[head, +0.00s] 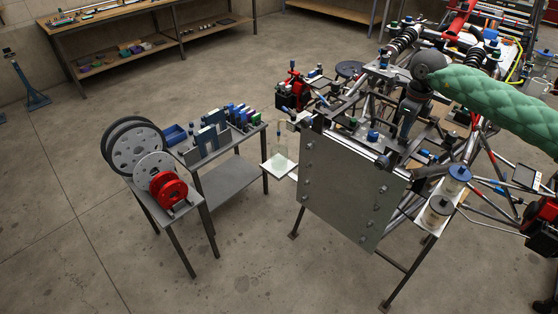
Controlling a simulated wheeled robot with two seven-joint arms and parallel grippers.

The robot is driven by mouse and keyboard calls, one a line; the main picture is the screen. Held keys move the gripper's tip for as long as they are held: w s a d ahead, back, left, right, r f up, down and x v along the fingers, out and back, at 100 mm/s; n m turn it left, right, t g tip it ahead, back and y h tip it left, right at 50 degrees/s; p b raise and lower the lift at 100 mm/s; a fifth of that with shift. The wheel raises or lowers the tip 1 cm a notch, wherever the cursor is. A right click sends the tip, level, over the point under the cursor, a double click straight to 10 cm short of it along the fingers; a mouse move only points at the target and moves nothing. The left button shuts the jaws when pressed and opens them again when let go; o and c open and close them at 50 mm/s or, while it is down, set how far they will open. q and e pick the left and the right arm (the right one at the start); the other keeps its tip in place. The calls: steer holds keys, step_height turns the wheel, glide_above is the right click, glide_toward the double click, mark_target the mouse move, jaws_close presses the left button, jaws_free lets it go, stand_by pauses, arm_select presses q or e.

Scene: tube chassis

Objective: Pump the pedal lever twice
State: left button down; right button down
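My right arm comes in from the right in a green quilted sleeve. It ends in a dark grey wrist and the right gripper (387,160), which points down at the top edge of a grey plate (345,190) on the front of the tube chassis (478,130). The fingertips are small and dark against the chassis parts, so I cannot tell whether they are open or touching anything. I cannot pick out the pedal lever with certainty among the crowded chassis parts. My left gripper is not in view.
Left of the chassis stand a small table with grey and red reels (168,188) and a low shelf (228,178) with boxes. Clear canisters (440,210) sit on a ledge right of the plate. A workbench (150,15) stands at the back left. Concrete floor is open at left.

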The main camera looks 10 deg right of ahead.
mark_target(401, 140)
steer(key=shift+s+a+f+b, duration=0.1)
steer(key=shift+f+b, duration=0.25)
steer(key=shift+f, duration=0.15)
steer(key=shift+s+a+f+b, duration=0.1)
steer(key=shift+f+b, duration=0.2)
steer(key=shift+f, duration=0.2)
steer(key=shift+s+a+f+b, duration=0.1)
steer(key=shift+a+f+b, duration=0.1)
steer(key=shift+f+b, duration=0.7)
steer(key=shift+w+d+r+p, duration=0.15)
steer(key=shift+r+p, duration=0.2)
steer(key=shift+r, duration=0.55)
steer(key=shift+w+d+r+p, duration=0.15)
steer(key=shift+r+p, duration=0.2)
steer(key=shift+r, duration=0.55)
steer(key=shift+w+d+r+p, duration=0.15)
steer(key=shift+r+p, duration=0.2)
steer(key=shift+r, duration=0.55)
steer(key=shift+f, duration=0.15)
